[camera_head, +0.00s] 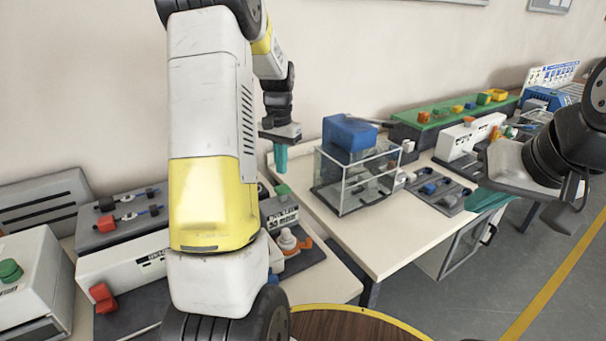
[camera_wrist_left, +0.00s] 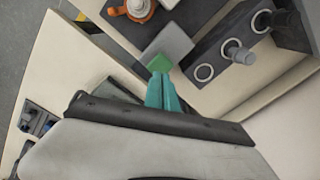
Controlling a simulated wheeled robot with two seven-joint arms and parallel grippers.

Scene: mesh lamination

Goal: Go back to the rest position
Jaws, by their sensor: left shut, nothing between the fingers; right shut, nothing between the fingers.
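My left gripper (camera_head: 280,158) hangs fingers down, its teal fingers together and empty, above a small grey device with a green top (camera_head: 282,190). In the left wrist view the teal fingers (camera_wrist_left: 162,88) are closed side by side, and the green piece (camera_wrist_left: 159,63) shows just past their tips. I cannot tell whether they touch it. My right gripper (camera_head: 488,199) is at the right, over the floor beyond the right table's front edge. Its teal fingers are together and hold nothing. The left arm covers part of the left table.
A glass-sided box with a blue top (camera_head: 349,132) stands on the right table (camera_head: 380,235). A tray with small parts (camera_head: 438,190) lies near it. A white machine with a red lever (camera_head: 125,268) and an orange-and-white fitting (camera_head: 289,240) stand on the left table. Floor is open at right.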

